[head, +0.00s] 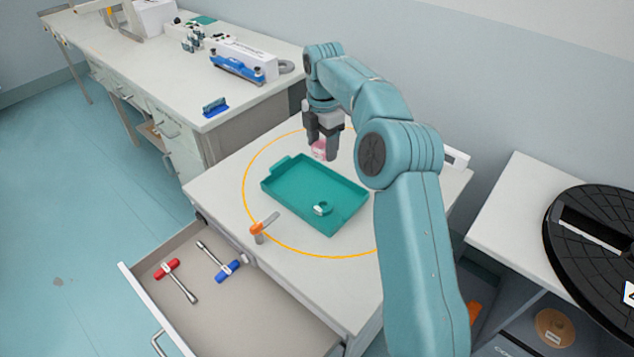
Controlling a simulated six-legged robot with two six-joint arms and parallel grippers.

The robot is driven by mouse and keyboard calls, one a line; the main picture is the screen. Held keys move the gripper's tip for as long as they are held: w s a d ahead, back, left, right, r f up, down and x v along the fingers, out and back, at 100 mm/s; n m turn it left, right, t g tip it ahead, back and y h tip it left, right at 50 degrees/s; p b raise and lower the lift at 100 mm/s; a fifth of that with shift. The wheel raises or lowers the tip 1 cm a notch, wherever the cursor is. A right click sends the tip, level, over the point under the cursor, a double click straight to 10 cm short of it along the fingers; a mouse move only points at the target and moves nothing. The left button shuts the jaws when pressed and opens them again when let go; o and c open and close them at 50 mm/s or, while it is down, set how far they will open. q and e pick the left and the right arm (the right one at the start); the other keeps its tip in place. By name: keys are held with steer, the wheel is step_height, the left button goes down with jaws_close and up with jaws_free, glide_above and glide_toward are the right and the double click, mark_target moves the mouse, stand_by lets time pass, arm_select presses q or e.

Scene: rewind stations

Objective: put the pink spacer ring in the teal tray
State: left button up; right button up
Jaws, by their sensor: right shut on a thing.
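The pink spacer ring (319,150) is between the fingertips of my right gripper (322,149), which is shut on it. The gripper points down near the back edge of the teal tray (292,178). The fingers hide part of the ring. I cannot tell exactly how high the ring is above the tabletop. The teal tray lies flat on the white table, with a small white and teal ring-like item (322,208) in its front right part. My left gripper is not in view.
An open drawer (205,295) below holds a red-handled (167,270) and a blue-handled tool (228,272). A bench (215,105) with devices is at the back left. A black disc (600,255) is at right.

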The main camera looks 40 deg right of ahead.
glide_above(322, 199)
steer(key=s+a, duration=0.2)
steer(key=f, duration=1.5)
steer(key=shift+w+d+f+b, duration=0.1)
steer(key=shift+w+f+b, duration=0.1)
steer(key=shift+b, duration=0.2)
step_height(322, 199, down, 4)
steer(key=shift+f, duration=0.1)
steer(key=shift+f, duration=0.25)
steer(key=o, duration=1.1)
steer(key=shift+c, duration=0.2)
steer(key=shift+r, duration=0.1)
